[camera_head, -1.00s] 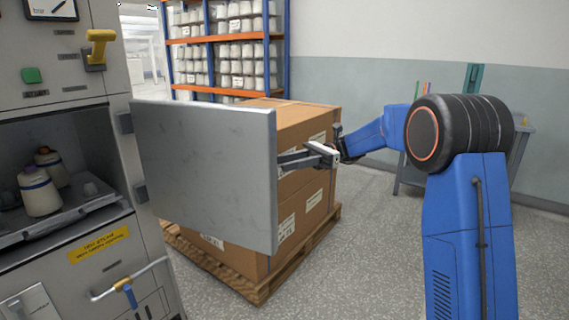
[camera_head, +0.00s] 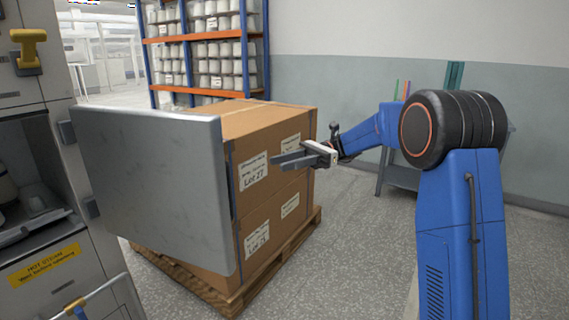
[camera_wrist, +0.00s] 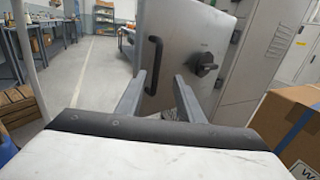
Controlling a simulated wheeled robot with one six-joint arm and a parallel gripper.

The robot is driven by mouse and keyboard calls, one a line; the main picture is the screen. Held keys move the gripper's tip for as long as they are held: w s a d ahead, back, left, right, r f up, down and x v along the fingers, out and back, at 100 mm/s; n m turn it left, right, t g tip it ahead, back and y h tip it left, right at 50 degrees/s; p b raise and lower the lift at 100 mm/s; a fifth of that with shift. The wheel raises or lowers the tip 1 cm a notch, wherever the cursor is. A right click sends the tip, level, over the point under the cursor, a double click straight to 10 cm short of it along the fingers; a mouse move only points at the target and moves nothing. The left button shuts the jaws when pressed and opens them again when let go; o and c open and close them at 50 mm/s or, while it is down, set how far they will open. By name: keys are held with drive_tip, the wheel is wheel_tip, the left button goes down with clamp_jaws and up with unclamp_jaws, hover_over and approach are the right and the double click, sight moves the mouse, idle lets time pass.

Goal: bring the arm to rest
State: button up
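My gripper (camera_head: 280,161) is at the end of my blue arm, in front of the stacked cartons and to the right of the open machine door. In the wrist view my gripper (camera_wrist: 157,92) has its two fingers apart with nothing between them. The grey door (camera_head: 155,185) stands swung open, showing its plain face in the head view. The wrist view shows the door's other side (camera_wrist: 178,42), with a black bar handle (camera_wrist: 152,65) and a black knob (camera_wrist: 204,65). In the head view the fingertips are clear of the door edge.
Large cartons (camera_head: 270,180) on a wooden pallet (camera_head: 235,297) stand behind the door. The machine (camera_head: 30,240) fills the left side, with a white-blue handle (camera_head: 98,293) low down. A grey cart (camera_head: 400,178) stands behind my arm. Floor between pallet and cart is clear.

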drive_tip(key=s+d+f+n+t+h, duration=0.1)
drive_tip(key=s+d+f+t+h, duration=0.1)
drive_tip(key=s, duration=0.5)
drive_tip(key=s+d+f+n+t+h, duration=0.2)
drive_tip(key=s+h, duration=0.1)
drive_tip(key=s, duration=0.4)
drive_tip(key=s+d+f+n+t+h, duration=0.1)
drive_tip(key=s+d+f+t+h, duration=0.1)
drive_tip(key=s, duration=0.5)
drive_tip(key=s+d+f+n+t+h, duration=0.4)
drive_tip(key=s+d+f, duration=0.1)
drive_tip(key=s+d, duration=0.2)
drive_tip(key=s+d+f+n+t+h, duration=0.3)
drive_tip(key=s+d+f+n+h, duration=0.1)
drive_tip(key=s+d, duration=0.4)
drive_tip(key=shift+s+d+f+t+h, duration=0.2)
drive_tip(key=shift+d+f+t+h, duration=0.15)
drive_tip(key=shift+d+f, duration=0.55)
drive_tip(key=shift+d+r, duration=0.15)
drive_tip(key=shift+r, duration=0.05)
